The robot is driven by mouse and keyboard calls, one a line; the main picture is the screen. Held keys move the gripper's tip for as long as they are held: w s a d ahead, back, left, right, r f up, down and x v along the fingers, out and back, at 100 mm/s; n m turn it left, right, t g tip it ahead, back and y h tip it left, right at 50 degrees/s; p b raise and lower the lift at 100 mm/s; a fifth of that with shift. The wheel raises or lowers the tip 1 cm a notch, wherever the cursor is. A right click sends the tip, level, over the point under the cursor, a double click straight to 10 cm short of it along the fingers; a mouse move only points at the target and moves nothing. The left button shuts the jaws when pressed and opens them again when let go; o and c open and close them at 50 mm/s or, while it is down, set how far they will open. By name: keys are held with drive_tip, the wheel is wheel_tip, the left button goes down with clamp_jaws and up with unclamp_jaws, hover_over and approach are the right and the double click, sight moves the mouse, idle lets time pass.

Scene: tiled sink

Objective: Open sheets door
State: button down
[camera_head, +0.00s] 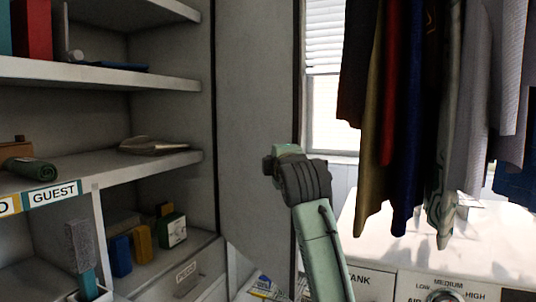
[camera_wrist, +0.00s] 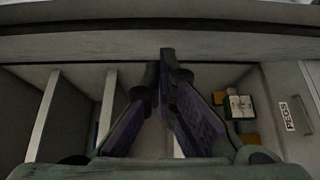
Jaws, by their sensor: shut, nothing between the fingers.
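A tall grey door panel (camera_head: 255,120) stands at the right side of the open shelf cabinet, swung outward from it. I see no handle and no "sheets" label, so I cannot tell if this is the sheets door. My arm stands in front of the panel's right edge. My gripper (camera_wrist: 167,68) shows in the wrist view, its fingers shut together and empty. The fingertips are close to a long dark horizontal edge (camera_wrist: 90,45) across the top; I cannot tell whether they touch it. The fingers are hidden in the head view.
The cabinet shelves (camera_head: 110,75) hold books, a rolled towel (camera_head: 30,169) and small boxes (camera_head: 143,243). A "PEGS" label (camera_wrist: 286,116) shows on the right in the wrist view. Hanging clothes (camera_head: 405,110) and a white machine (camera_head: 480,250) fill the right. A window (camera_head: 332,80) is behind.

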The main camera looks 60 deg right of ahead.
drive_tip(key=shift+s+d+p, duration=0.2)
drive_tip(key=shift+s+d, duration=0.25)
drive_tip(key=shift+d, duration=0.25)
drive_tip(key=shift+s+d+p, duration=0.15)
drive_tip(key=shift+s+d, duration=0.25)
drive_tip(key=shift+d, duration=0.3)
